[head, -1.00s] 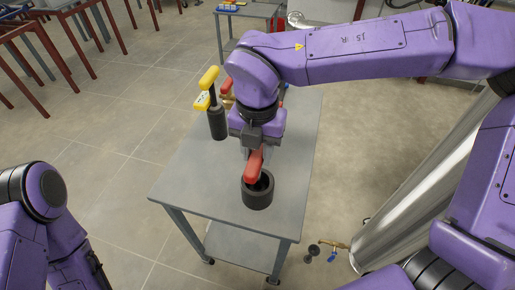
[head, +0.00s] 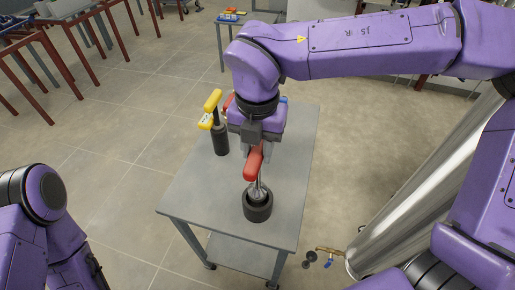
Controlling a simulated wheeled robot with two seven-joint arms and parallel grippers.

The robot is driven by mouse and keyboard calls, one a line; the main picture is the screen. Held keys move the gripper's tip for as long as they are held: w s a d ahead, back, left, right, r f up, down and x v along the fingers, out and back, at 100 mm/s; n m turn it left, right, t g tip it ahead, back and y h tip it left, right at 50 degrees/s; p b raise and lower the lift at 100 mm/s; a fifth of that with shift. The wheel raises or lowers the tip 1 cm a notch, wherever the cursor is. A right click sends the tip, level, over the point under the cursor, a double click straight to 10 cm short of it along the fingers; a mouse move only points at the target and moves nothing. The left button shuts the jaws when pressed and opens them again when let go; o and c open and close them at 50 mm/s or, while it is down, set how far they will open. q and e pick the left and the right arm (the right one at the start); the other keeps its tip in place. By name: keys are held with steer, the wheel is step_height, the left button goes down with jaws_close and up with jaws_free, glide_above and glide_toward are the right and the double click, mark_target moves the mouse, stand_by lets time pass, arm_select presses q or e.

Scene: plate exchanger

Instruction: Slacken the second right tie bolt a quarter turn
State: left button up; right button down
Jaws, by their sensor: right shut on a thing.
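My right gripper (head: 256,147) is over the grey cart, shut on a tool with a red handle (head: 254,163). The tool's metal shaft (head: 259,190) shows between the handle and a black cup-shaped holder (head: 258,206), its lower end in or just over the cup's mouth. The gripper's fingers are partly hidden by the wrist and the handle. Of my left arm only purple links show at the lower left, and its gripper is out of view. No tie bolt or plate exchanger can be made out.
The grey cart (head: 205,192) also carries a yellow-handled tool (head: 213,101) in a dark holder (head: 220,142) at its left edge. More items behind my wrist are mostly hidden.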

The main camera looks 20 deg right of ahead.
steer(key=shift+r+p, duration=0.6)
steer(key=shift+r, duration=0.75)
